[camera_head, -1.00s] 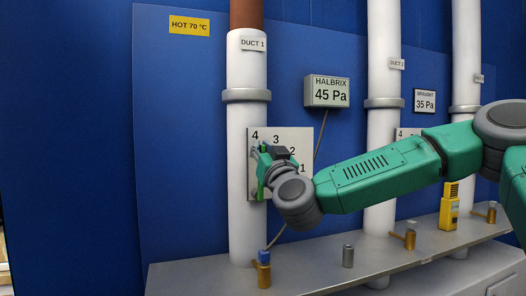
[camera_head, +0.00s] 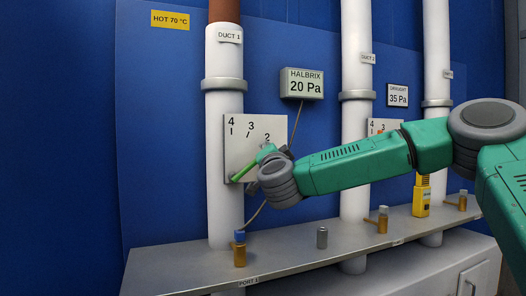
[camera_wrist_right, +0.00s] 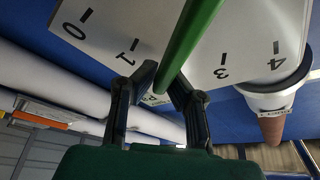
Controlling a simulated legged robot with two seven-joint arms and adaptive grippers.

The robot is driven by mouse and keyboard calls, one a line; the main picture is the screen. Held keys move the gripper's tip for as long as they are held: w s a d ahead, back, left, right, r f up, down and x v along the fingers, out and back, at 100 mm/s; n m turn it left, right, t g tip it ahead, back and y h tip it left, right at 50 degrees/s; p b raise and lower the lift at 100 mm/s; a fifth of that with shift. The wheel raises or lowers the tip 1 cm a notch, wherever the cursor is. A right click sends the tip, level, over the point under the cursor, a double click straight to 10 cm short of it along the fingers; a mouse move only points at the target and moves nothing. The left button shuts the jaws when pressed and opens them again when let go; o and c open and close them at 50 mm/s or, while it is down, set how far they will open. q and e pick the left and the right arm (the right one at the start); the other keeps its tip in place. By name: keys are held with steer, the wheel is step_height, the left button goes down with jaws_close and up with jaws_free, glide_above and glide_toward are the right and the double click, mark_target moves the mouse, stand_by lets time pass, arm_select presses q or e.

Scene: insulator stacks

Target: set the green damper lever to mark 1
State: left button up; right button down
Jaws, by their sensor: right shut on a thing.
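The green damper lever (camera_head: 245,171) is on the white scale plate (camera_head: 238,135) in front of Duct 1. It slants up and right from the plate's lower left. My right gripper (camera_head: 268,155) is shut on its outer end; the wrist view shows the lever (camera_wrist_right: 191,40) running between the two fingers (camera_wrist_right: 165,88). There, the lever lies between marks 1 (camera_wrist_right: 135,45) and 3 (camera_wrist_right: 223,73), around mark 2, which the fingers partly cover. In the head view, my gripper hides marks 1 and 0. My left gripper is not in view.
The Halbrix display (camera_head: 302,84) reads 20 Pa. Below the plate is a grey ledge (camera_head: 290,258) with a blue-capped brass fitting (camera_head: 240,250) and a grey cylinder (camera_head: 322,238). A second duct (camera_head: 355,120) and a yellow device (camera_head: 421,196) stand to the right.

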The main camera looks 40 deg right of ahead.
steer(key=shift+s+d+f+m+g+b, duration=0.1)
steer(key=shift+d+f+m+g+b, duration=0.15)
steer(key=shift+f+m, duration=0.35)
steer(key=shift+s+d+f+m+g+b, duration=0.1)
steer(key=shift+d+f+m+g+b, duration=0.2)
steer(key=shift+m, duration=0.45)
steer(key=shift+d+f+m+g+b, duration=0.1)
steer(key=shift+f+m+g+b, duration=0.15)
steer(key=shift+f+m, duration=0.4)
steer(key=shift+r, duration=0.1)
steer(key=c, duration=1.6)
jaws_free()
steer(key=shift+a, duration=0.15)
steer(key=v, duration=1.2)
steer(key=shift+w, duration=0.15)
